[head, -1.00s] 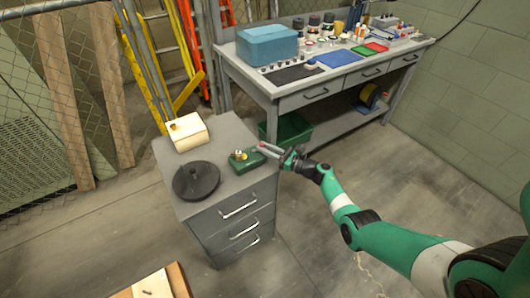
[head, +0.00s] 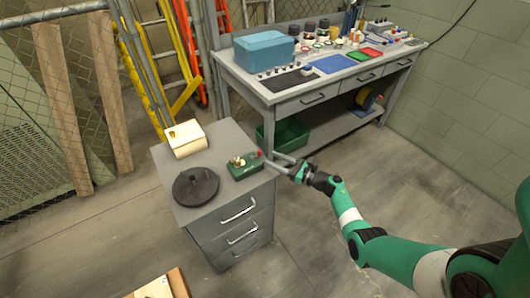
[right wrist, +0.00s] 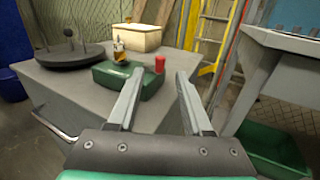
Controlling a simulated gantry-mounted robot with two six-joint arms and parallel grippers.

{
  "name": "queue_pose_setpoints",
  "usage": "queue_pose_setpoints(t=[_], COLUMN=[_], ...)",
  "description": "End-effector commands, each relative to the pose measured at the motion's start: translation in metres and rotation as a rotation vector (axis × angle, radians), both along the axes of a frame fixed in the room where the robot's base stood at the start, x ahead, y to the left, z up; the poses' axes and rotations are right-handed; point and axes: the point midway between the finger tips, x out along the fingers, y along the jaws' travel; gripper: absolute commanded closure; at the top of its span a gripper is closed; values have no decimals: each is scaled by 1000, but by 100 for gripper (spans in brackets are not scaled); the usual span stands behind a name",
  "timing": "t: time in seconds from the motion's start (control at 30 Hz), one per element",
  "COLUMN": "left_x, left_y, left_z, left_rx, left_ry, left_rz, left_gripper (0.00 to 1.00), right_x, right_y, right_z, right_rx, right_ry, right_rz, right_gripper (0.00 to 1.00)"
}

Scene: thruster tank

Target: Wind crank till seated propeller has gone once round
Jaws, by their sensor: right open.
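A green box (head: 245,170) sits near the right edge of the grey cabinet top. A red knob (head: 259,153), perhaps the crank's handle, stands upright at its right side. A small brass-coloured part (head: 237,161) is on top of the box; I cannot make out a propeller shape. In the right wrist view the red knob (right wrist: 160,64) stands ahead of the gap between my fingers, and the green box (right wrist: 124,80) is behind the left finger. My right gripper (head: 272,160) is open and empty, just right of the box and apart from the knob. My left gripper is not in view.
A black round stand (head: 195,187) with pegs and a cream box (head: 186,138) share the cabinet top (head: 222,140). A workbench (head: 290,92) with a blue case (head: 265,50) stands behind. A green bin (head: 290,135) is beneath it.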

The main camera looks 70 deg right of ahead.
Motion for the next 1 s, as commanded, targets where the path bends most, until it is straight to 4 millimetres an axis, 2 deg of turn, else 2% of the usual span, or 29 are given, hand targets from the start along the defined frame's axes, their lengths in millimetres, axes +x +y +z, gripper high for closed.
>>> queue_pose_setpoints(t=[0.03,0.2,0.37,0.63,0.8,1.0], left_x=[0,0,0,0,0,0], left_y=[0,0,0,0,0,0], left_z=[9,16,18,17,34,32], left_rx=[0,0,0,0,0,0], left_ry=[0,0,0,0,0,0], left_rz=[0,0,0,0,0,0], left_gripper=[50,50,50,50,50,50], right_x=[-14,-47,-61,-62,-46,-41], right_y=[1,5,8,8,8,8], right_z=[4,2,1,0,5,-1], right_rx=[2,1,1,0,3,-1], right_ry=[1,0,-1,-1,0,0], right_rz=[-5,-3,-1,1,7,6], right_gripper=[50,50,50,49,49,49])
